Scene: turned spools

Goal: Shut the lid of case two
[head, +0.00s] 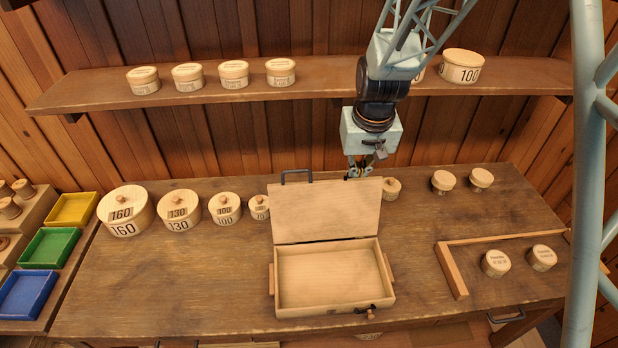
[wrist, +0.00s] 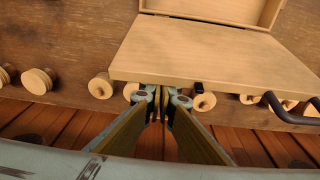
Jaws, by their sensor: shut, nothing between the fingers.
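One wooden case (head: 331,312) stands on the bench with its lid (head: 326,211) raised, leaning back, and its empty inside in view. I cannot read a number on it. A dark handle (head: 297,175) is on the lid's top edge, left of my gripper; it also shows in the wrist view (wrist: 285,112). My gripper (head: 356,172) is behind the lid's top edge, towards its right end, fingers pointing down and partly hidden. In the wrist view, the fingertips (wrist: 160,94) are together and empty, close to the lid's edge (wrist: 215,68); I cannot tell whether they touch it.
Round lidded boxes (head: 124,211) stand along the bench left of the case. Small spools (head: 443,181) stand at the back right, others (head: 496,263) inside a wooden corner frame (head: 452,271). A shelf (head: 210,92) with boxes runs behind. The bench front left is clear.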

